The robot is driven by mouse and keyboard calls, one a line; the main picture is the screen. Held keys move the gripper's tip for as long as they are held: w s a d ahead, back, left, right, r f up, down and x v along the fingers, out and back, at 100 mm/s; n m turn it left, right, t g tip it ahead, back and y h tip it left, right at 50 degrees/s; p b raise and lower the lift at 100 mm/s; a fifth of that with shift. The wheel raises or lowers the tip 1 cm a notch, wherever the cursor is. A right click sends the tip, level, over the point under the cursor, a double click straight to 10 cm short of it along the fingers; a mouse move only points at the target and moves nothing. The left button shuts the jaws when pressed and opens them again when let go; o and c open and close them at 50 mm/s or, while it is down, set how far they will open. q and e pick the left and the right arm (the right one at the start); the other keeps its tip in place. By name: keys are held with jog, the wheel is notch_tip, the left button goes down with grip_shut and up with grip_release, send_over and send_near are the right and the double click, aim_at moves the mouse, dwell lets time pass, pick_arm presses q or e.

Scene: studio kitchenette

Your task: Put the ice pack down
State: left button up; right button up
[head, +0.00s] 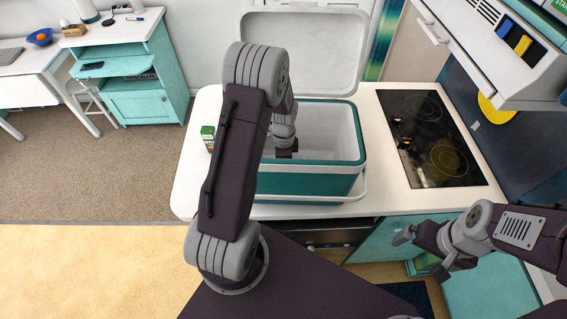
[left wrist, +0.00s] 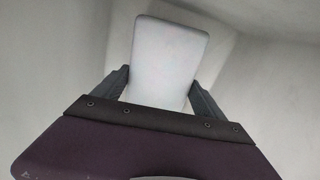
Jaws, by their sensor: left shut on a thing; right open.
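The ice pack (left wrist: 165,62) is a pale, flat slab with rounded corners in the left wrist view. My left gripper (left wrist: 163,88) is shut on it, one finger at each side edge. Pale walls surround it there. In the head view my left arm reaches down into the open teal and white cooler (head: 310,187) on the counter. My own arm hides the ice pack and the fingertips in that view. Whether the pack touches the cooler's floor I cannot tell. My right gripper (head: 420,252) is open and empty, low at the right in front of the counter.
The cooler's lid (head: 310,45) stands raised behind it. A black cooktop (head: 430,138) is to its right. A small green carton (head: 208,136) stands left of the cooler, beside my left arm. White counter (head: 190,190) is bare at the left front.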

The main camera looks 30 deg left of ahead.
pick_arm(q)
jog(key=shift+w+f, duration=0.1)
jog(key=shift+w, duration=0.05)
jog(key=shift+f, duration=0.15)
jog(key=o, duration=1.8)
jog(key=shift+r, duration=0.35)
notch_tip(320, 180, up, 12)
jog(key=b, duration=0.1)
jog(key=shift+f, duration=0.15)
